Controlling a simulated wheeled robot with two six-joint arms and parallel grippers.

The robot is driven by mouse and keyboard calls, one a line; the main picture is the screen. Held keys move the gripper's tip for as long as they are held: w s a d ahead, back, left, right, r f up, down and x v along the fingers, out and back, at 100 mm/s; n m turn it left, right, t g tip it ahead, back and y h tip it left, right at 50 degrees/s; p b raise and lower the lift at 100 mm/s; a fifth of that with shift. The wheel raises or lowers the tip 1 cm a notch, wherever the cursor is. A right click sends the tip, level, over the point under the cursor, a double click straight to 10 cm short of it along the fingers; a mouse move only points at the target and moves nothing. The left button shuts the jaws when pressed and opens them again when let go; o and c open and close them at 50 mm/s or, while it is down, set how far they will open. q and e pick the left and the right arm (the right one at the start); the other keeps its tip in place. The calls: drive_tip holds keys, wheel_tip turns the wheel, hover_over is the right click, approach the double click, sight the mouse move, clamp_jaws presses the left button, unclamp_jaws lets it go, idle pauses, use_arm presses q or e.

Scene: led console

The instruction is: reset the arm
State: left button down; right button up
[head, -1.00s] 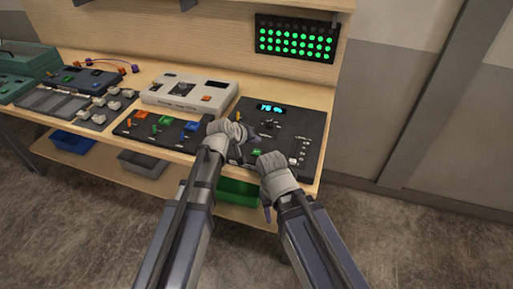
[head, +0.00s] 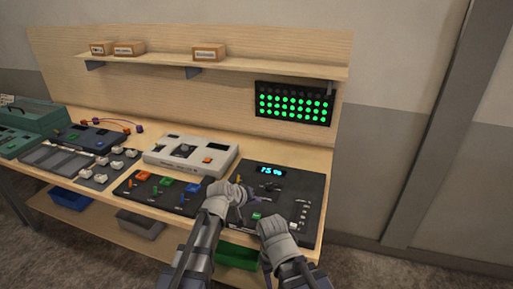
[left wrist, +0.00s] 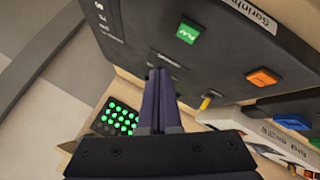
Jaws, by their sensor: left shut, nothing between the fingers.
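The black console (head: 291,197) lies on the bench with a lit blue display (head: 271,170) that seems to read 75%. My left gripper (head: 243,201) is over the console's left part in the head view. In the left wrist view its two dark fingers (left wrist: 158,100) are together, with nothing between them, close to the console face. A green button (left wrist: 188,31) there reads PLAY.
An LED panel (head: 294,103) on the backboard shows mostly green lights with a dark top row. Left of the console are a panel with coloured buttons (head: 157,191) and a white box (head: 190,155). A green bin (head: 238,256) sits below. Floor on the right is clear.

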use_arm(q)
drive_tip(key=s+a+f+m+g+y, duration=0.1)
drive_tip(key=s+a+f+g+y, duration=0.1)
drive_tip(key=s, duration=0.6)
drive_tip(key=s+a+f+m+g+y, duration=0.1)
drive_tip(key=s+f+m+g+y, duration=0.1)
drive_tip(key=s, duration=0.7)
drive_tip(key=s+a+f+m+g+y, duration=0.2)
drive_tip(key=s+g, duration=0.1)
drive_tip(key=s, duration=0.5)
drive_tip(key=shift+s+a+f+g+y, duration=0.25)
drive_tip(key=shift+s+a+g+y, duration=0.05)
drive_tip(key=shift+g+y, duration=0.1)
drive_tip(key=shift+f, duration=0.1)
use_arm(e)
drive_tip(key=shift+f, duration=0.1)
